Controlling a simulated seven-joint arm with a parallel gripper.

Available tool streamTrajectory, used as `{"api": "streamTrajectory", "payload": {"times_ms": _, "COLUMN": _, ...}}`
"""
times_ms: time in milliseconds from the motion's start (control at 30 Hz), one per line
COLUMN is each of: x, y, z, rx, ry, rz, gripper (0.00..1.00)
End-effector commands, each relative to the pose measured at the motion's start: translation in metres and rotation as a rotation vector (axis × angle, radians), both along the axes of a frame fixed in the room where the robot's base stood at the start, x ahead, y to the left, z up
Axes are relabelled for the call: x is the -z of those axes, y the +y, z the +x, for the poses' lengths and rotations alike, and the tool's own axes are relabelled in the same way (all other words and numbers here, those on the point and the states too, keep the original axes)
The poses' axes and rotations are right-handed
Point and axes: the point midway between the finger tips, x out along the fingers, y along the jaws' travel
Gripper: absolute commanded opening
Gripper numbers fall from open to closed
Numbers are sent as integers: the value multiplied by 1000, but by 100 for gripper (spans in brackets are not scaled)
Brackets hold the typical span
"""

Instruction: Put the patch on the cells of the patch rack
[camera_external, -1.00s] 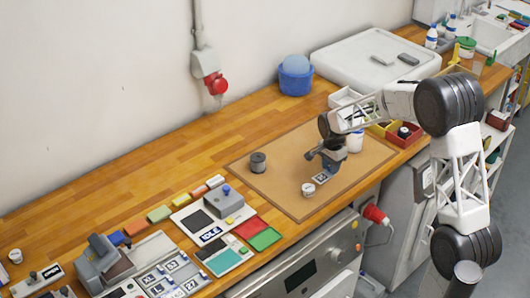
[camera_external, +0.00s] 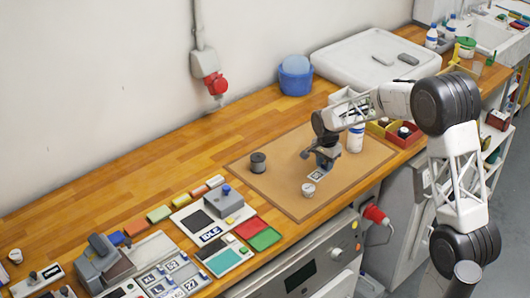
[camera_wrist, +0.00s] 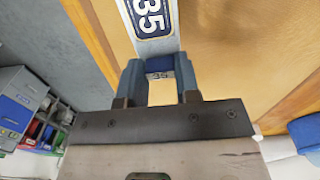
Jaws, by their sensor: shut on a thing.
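My gripper (camera_external: 320,166) is over the brown mat, shut on a patch (camera_external: 315,175). What looks like the patch rack (camera_external: 152,248) is a pale grey tray at the lower left. Its front part bears several labelled squares. My gripper is well to the right of it.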

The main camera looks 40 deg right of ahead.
Motion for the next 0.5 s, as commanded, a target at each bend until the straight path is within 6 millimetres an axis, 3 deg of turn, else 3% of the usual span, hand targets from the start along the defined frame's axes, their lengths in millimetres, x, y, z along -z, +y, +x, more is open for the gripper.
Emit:
{"api": "streamTrajectory", "payload": {"times_ms": 267, "x": -18, "y": 37, "z": 51, "rx": -302, "ry": 0, "rz": 0, "gripper": 9}}
{"api": "streamTrajectory", "payload": {"times_ms": 500, "x": -39, "y": 84, "z": 103, "rx": -639, "ry": 0, "rz": -1, "gripper": 9}}
